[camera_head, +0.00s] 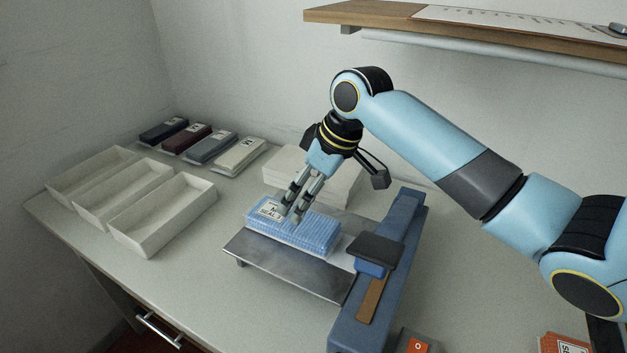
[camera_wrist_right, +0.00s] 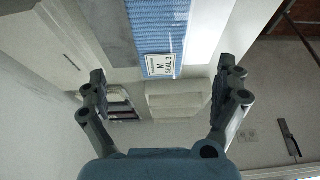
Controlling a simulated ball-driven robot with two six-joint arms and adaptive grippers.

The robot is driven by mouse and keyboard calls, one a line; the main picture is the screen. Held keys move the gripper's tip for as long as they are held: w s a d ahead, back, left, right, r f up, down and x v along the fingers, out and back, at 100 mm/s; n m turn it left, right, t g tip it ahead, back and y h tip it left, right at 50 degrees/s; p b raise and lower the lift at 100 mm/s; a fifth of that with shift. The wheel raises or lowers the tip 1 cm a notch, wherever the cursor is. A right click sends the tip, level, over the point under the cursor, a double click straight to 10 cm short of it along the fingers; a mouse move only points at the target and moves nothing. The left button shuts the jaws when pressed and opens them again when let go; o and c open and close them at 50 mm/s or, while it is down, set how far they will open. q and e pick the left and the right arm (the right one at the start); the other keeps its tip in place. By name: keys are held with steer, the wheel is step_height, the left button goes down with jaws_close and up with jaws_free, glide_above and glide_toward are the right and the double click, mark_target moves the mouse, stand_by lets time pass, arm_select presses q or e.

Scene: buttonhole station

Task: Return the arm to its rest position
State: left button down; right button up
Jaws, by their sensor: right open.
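My left gripper is not in view.
A blue machine arm (camera_head: 360,325) with a dark head stands right of the cloth. Three empty white trays (camera_head: 150,240) sit at left, several folded labelled cloths (camera_head: 210,147) behind them. A pale stack (camera_head: 345,180) is behind the gripper. A wooden shelf (camera_head: 350,14) overhangs the back.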

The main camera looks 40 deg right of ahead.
steer(key=shift+v, duration=1.75)
